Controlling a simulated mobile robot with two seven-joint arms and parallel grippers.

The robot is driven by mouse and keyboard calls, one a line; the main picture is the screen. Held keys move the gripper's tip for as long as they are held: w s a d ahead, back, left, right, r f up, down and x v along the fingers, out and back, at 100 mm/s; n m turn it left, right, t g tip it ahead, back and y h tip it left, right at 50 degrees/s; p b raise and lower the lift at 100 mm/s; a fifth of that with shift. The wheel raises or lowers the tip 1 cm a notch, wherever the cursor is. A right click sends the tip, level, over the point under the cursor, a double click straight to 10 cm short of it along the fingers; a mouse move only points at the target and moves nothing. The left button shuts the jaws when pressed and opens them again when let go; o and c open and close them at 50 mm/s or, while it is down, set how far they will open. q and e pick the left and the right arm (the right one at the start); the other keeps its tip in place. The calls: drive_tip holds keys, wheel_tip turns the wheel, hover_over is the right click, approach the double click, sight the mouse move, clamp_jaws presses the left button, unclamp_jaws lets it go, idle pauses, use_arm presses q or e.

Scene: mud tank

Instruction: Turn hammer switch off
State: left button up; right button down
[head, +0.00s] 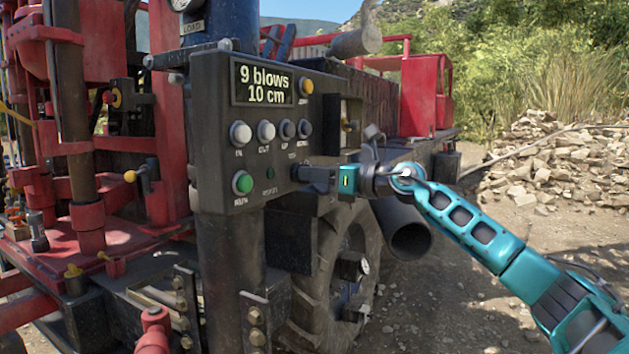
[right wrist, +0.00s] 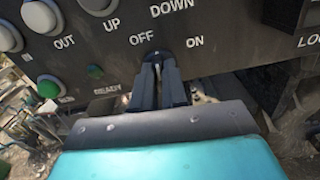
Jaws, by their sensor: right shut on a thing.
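The dark control panel (head: 215,125) faces me in the head view, with a display reading "9 blows 10 cm". The hammer switch (right wrist: 158,56) is a small dark knob between the OFF and ON labels in the right wrist view. My right gripper (head: 298,173) reaches the panel's lower right from the right side. In the right wrist view its two fingers (right wrist: 160,73) are shut on the switch, hiding most of it. I cannot tell which way the switch points. My left gripper is not in view.
Several push buttons sit near the switch, including the green RUN button (head: 242,183) and white buttons (head: 265,131). Below are a large tyre (head: 330,260) and a dark pipe (head: 405,232). Red rig parts (head: 75,170) stand left. Open gravel lies right.

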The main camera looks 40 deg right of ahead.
use_arm(q)
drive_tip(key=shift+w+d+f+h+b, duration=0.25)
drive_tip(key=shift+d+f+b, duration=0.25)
drive_tip(key=shift+b, duration=0.4)
use_arm(e)
drive_tip(key=n, duration=0.4)
drive_tip(key=shift+n, duration=0.4)
drive_tip(key=c, duration=1.2)
unclamp_jaws()
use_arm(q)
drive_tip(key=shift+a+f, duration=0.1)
use_arm(e)
drive_tip(key=shift+o, duration=0.2)
